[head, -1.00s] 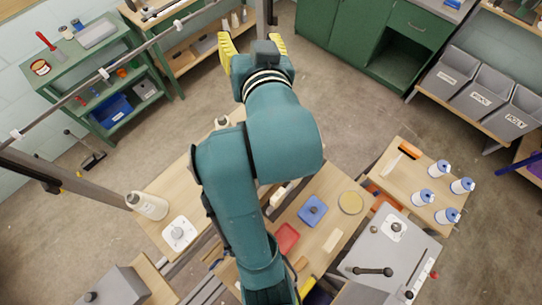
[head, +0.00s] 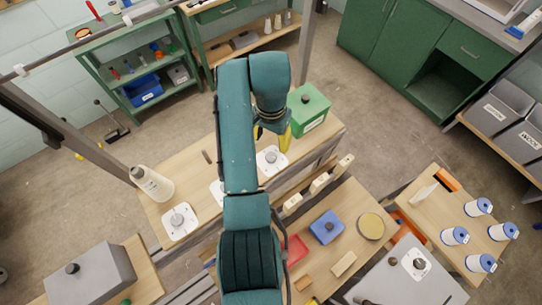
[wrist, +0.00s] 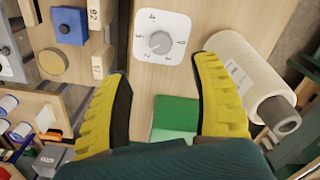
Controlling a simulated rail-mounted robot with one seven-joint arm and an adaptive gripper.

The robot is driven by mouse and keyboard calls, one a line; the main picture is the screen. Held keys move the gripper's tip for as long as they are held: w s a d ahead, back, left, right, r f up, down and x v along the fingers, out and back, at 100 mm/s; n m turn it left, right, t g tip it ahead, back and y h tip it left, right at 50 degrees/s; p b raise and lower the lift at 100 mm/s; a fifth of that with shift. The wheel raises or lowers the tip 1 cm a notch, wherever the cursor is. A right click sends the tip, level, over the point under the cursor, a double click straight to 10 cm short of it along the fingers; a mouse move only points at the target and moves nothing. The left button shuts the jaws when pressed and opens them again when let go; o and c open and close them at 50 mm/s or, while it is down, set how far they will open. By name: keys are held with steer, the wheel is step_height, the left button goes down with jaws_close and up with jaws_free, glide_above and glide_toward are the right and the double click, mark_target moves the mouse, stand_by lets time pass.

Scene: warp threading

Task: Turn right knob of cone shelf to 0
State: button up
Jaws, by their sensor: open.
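The cone shelf (head: 196,160) is a light wooden board holding white square dial plates with grey knobs. The right dial (head: 271,160) is at the board's right part; the left dial (head: 179,222) is nearer the left end. Another plate is partly hidden by my arm. My gripper (head: 271,134) is above the board beside the right dial. In the wrist view, my gripper (wrist: 163,68) is open and empty, its yellow fingers either side of and below a dial's grey knob (wrist: 160,42). The numbers ring the knob; I cannot tell where it points. Neither finger appears to touch it.
A green box (head: 309,110) stands at the shelf's right end, close to my gripper. Another cone (head: 152,183) stands at the left end. A blue block (head: 326,227) is on the nearer table.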

mark_target(271, 157)
step_height(271, 157, down, 10)
steer(key=shift+f, duration=0.2)
steer(key=shift+c, duration=0.3)
jaws_close()
